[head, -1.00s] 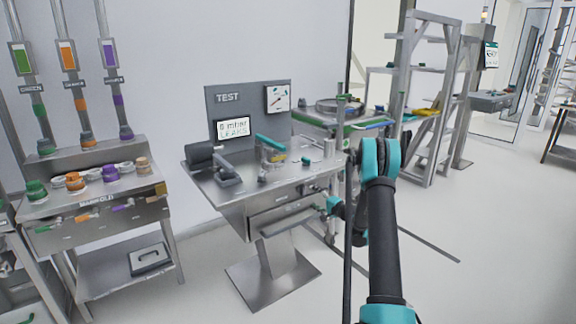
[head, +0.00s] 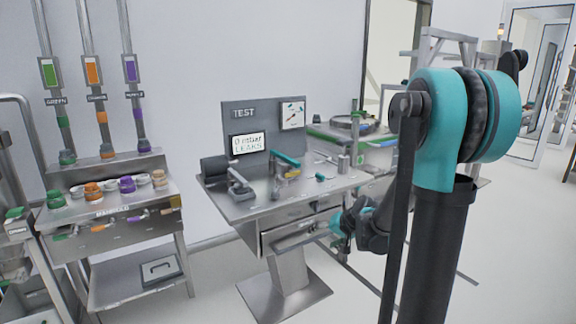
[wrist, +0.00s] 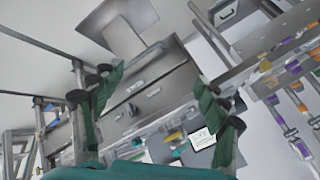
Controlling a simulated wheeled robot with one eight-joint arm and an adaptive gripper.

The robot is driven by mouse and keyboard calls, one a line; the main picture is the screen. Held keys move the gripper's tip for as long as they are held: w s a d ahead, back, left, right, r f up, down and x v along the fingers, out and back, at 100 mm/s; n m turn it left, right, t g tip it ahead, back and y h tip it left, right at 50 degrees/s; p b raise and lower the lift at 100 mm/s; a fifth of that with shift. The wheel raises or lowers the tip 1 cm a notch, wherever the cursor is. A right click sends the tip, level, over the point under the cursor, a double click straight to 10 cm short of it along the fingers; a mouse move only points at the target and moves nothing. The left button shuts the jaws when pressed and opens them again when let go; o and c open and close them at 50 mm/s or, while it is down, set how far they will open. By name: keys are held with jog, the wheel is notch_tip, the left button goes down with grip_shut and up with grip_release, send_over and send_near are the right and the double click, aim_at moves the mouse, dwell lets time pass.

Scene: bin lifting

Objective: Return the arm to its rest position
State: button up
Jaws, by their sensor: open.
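My arm stands large at the right of the head view, with a teal joint (head: 440,130) raised high and folded over. My gripper shows in the wrist view (wrist: 155,100) with its two green fingers spread wide apart and nothing between them. Beyond the fingers is the steel test bench (wrist: 160,95), seen tilted. In the head view the far end of my arm is low beside the right side of the bench (head: 255,205). The fingers themselves cannot be made out there.
A manifold stand (head: 110,215) with coloured fittings is at the left. The test panel (head: 240,113) rises behind the bench, its screen (head: 248,144) reading LEAKS. A shelf rack (head: 455,45) stands at the back right. The floor at the lower right is bare.

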jog(key=s+d+f+n+h, duration=0.1)
jog(key=s+d, duration=0.1)
jog(key=s, duration=0.6)
jog(key=s+d+f+g+h, duration=0.1)
jog(key=s+d+f+h, duration=0.1)
jog(key=s, duration=0.6)
jog(key=s+d+f+n+g+h, duration=0.1)
jog(key=s+d+h, duration=0.1)
jog(key=s, duration=0.6)
jog(key=shift+d+f+n, duration=0.3)
jog(key=shift+d+f, duration=0.1)
jog(key=shift+d, duration=0.1)
